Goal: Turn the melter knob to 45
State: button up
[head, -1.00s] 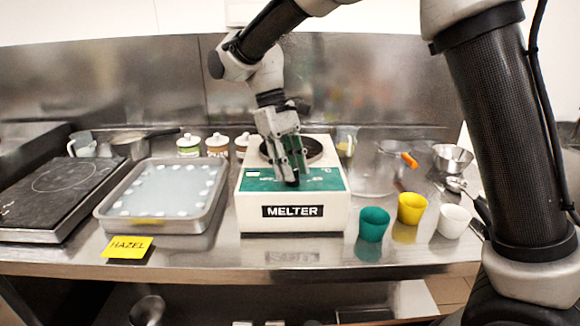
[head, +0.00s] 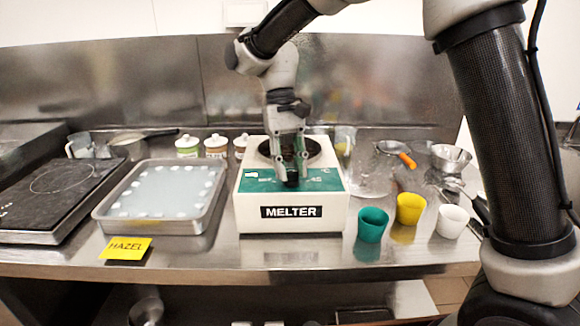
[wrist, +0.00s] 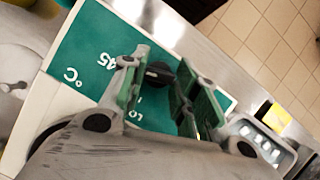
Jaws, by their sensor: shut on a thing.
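The melter (head: 250,215) is a white box with a green top panel and a black MELTER label, standing mid-counter. Its dark knob (head: 291,181) sits on the green panel and also shows in the wrist view (wrist: 158,74). My gripper (head: 290,177) reaches down from above and is shut on the knob. In the wrist view my fingers (wrist: 162,68) have green pads and stand on either side of it. White marks on the panel (wrist: 85,45) include 45, LO and °C; the knob's exact setting is hard to read.
A metal tray (head: 103,212) with white pieces and a black hob (head: 50,190) stand left. Green (head: 372,222), yellow (head: 410,208) and white cups (head: 452,221) stand right. A yellow HAZEL card (head: 126,248) lies near the front edge. Several jars stand behind.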

jog(key=o, duration=1)
jog(key=v, duration=1.2)
